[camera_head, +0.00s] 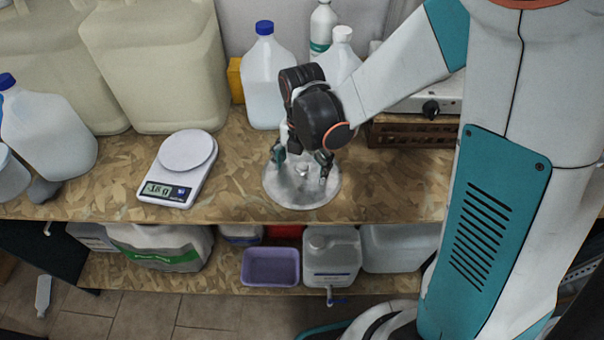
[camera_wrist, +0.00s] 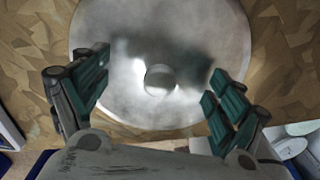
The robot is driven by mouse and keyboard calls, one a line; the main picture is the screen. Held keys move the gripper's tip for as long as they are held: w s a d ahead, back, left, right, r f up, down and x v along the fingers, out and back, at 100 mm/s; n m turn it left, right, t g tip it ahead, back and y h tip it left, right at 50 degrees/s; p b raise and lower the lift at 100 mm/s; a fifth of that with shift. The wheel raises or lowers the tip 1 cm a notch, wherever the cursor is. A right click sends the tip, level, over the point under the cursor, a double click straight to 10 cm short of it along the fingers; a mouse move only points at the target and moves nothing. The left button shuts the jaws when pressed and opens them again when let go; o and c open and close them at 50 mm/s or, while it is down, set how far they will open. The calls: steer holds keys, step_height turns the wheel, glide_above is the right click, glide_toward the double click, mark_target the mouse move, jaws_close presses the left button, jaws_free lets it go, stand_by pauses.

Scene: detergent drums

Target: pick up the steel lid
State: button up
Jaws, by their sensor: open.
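The steel lid (camera_head: 300,197) is a round grey disc lying flat on the wood-chip board shelf, near its front edge. In the wrist view the lid (camera_wrist: 160,30) fills the upper middle, and its small round knob (camera_wrist: 160,79) shows between my fingers. My gripper (camera_head: 303,166) is over the lid, pointing down, with its fingers spread on either side of the knob. In the wrist view my gripper (camera_wrist: 158,84) is open and empty, with both fingers apart from the knob. The exact height of the fingertips above the lid is hard to tell.
A white digital scale (camera_head: 178,170) stands left of the lid. Jugs with blue (camera_head: 266,85) and white caps stand close behind my gripper. Large beige drums (camera_head: 160,65) fill the back left. The board (camera_head: 400,190) is clear right of the lid. A purple tub (camera_head: 271,267) sits on the lower shelf.

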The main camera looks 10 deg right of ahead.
jaws_close()
steer(key=shift+r, duration=0.15)
